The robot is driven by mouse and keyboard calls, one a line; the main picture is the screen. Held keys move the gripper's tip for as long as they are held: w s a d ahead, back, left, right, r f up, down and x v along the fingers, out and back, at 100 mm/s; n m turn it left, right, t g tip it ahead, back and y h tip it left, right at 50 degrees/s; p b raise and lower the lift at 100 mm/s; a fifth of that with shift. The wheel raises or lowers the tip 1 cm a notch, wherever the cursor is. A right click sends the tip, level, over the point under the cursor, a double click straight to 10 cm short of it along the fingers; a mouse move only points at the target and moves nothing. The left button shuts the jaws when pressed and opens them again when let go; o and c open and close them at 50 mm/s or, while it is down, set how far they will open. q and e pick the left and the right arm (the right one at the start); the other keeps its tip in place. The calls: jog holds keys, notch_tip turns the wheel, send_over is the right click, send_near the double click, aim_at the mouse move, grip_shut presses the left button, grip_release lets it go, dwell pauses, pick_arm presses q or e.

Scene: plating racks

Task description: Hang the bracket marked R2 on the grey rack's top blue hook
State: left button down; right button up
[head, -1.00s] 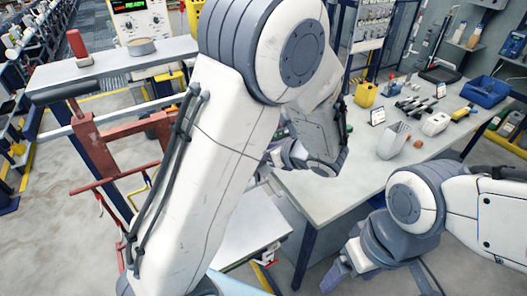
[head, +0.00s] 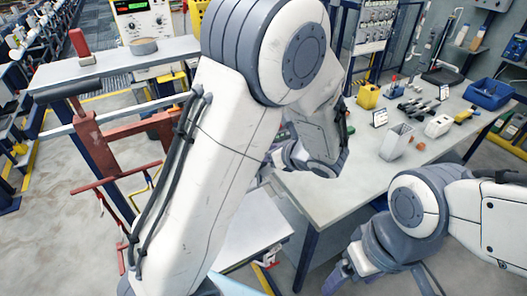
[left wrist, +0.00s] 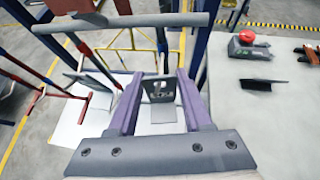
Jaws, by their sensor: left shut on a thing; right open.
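My left gripper (left wrist: 158,80) shows in the left wrist view with its two purple fingers closed on a dark grey bracket (left wrist: 160,92). The bracket has a hole in it; its marking is too small to read. In the head view my left arm hides this gripper and the bracket. My right gripper (head: 340,274) is low at the right in the head view, open and empty, near the floor side of the worktable. A grey bar (left wrist: 120,22) crosses the top of the left wrist view, beyond the fingers.
A red frame (head: 125,140) with projecting bars stands at the left in the head view. The worktable (head: 340,190) at the right holds a blue bin (head: 488,94) and several small items. Its near part is clear.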

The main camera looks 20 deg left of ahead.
pick_arm(q)
jog(key=shift+c, duration=1.2)
grip_release()
jog(key=b+v, duration=0.2)
jog(key=v, duration=0.8)
jog(key=s+d+f+n+g+h+b, duration=0.1)
jog(key=s+d+f+n+h, duration=0.1)
jog(key=s+n, duration=0.3)
jog(key=s+d+f+n+g+h+b, duration=0.1)
jog(key=s+d+f+n+g+h, duration=0.1)
jog(key=s, duration=0.7)
jog(key=s+d+f+n+g+h+b, duration=0.1)
jog(key=s+d+f+n+g+h, duration=0.1)
jog(key=s+d+f+n+h, duration=0.2)
jog(key=shift+s+d+f+n+h+b, duration=0.3)
jog(key=shift+s+d+n+h, duration=0.4)
jog(key=shift+s+n+h, duration=1.55)
